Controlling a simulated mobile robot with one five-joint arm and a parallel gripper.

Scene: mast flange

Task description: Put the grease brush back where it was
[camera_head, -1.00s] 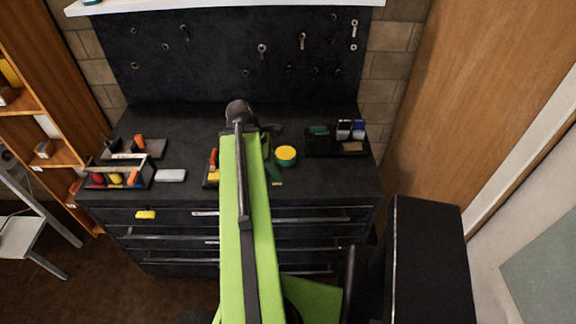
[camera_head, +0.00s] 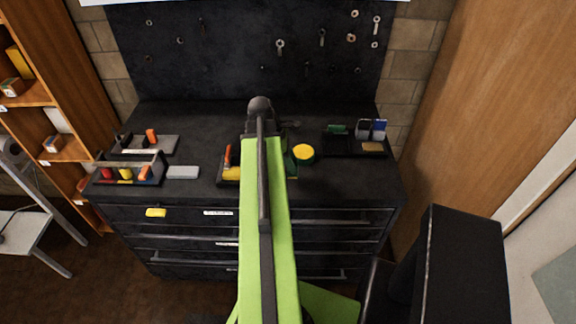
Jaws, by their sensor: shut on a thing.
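My green arm (camera_head: 265,225) reaches up the middle of the picture over the dark workbench (camera_head: 205,115). Its dark joint (camera_head: 260,105) is at the top, and the arm hides whatever lies beneath and behind it. My gripper does not show. I cannot make out the grease brush for certain. A small dark tray (camera_head: 227,183) shows left of the arm, with an orange upright handle (camera_head: 228,155) and a yellow piece (camera_head: 232,173) in it. A round tin with a yellow lid (camera_head: 303,152) stands just right of the arm.
A tote with coloured items (camera_head: 128,180), a grey board (camera_head: 160,145) and a pale block (camera_head: 183,172) are at left. A dark tray (camera_head: 340,148) with small boxes is at right. A pegboard (camera_head: 230,45) stands behind. Bare bench lies along the back.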

